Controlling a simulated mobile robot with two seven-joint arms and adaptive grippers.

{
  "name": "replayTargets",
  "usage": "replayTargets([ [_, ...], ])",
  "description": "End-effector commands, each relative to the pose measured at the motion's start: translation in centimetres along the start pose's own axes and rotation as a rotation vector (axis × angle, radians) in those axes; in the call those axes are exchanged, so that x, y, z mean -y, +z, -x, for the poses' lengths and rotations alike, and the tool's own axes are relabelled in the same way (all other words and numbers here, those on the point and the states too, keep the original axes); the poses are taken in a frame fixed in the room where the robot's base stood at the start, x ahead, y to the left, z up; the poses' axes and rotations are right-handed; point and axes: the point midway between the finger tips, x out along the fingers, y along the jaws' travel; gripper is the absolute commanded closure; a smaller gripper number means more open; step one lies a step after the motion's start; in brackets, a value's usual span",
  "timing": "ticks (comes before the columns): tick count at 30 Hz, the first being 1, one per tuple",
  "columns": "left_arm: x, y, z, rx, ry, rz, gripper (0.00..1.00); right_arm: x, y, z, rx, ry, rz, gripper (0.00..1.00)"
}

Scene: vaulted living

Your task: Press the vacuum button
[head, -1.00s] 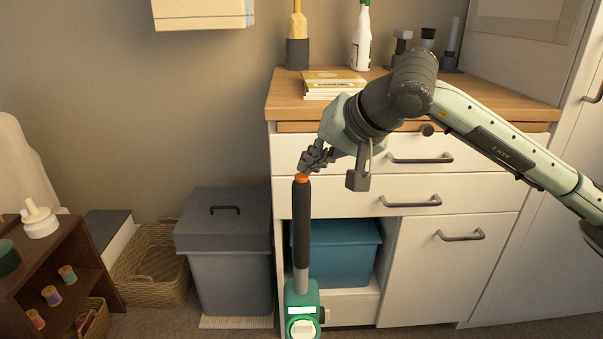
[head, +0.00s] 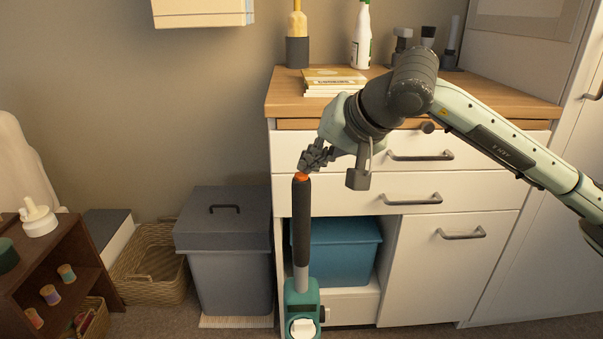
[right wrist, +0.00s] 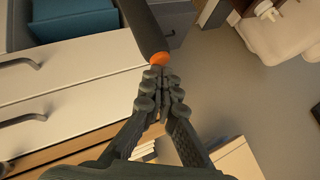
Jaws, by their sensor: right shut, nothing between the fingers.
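The upright vacuum (head: 301,230) has a dark grip, a grey tube and a teal body with a white round part at the bottom. Its orange button (head: 301,177) is at the top end of the grip. My right gripper (head: 304,167) is shut and empty, its fingertips at the button from above. In the right wrist view the closed fingertips (right wrist: 160,75) meet the edge of the orange button (right wrist: 160,58), touching or nearly so. The fingers partly cover the button there. My left gripper is not in view.
A white cabinet (head: 450,265) with drawers and a wooden top stands behind the vacuum. A blue bin (head: 340,255) sits in its open bay. A grey lidded bin (head: 230,275), a wicker basket (head: 150,275) and a dark shelf (head: 75,270) stand to the left.

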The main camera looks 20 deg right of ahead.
Motion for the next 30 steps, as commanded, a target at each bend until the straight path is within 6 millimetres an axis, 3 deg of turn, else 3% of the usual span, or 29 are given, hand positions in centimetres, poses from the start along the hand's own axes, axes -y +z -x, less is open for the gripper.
replayTargets([
  [30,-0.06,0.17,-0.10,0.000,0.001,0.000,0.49,0.30,-0.21,0.40,0.003,0.002,0.000,1.00],
])
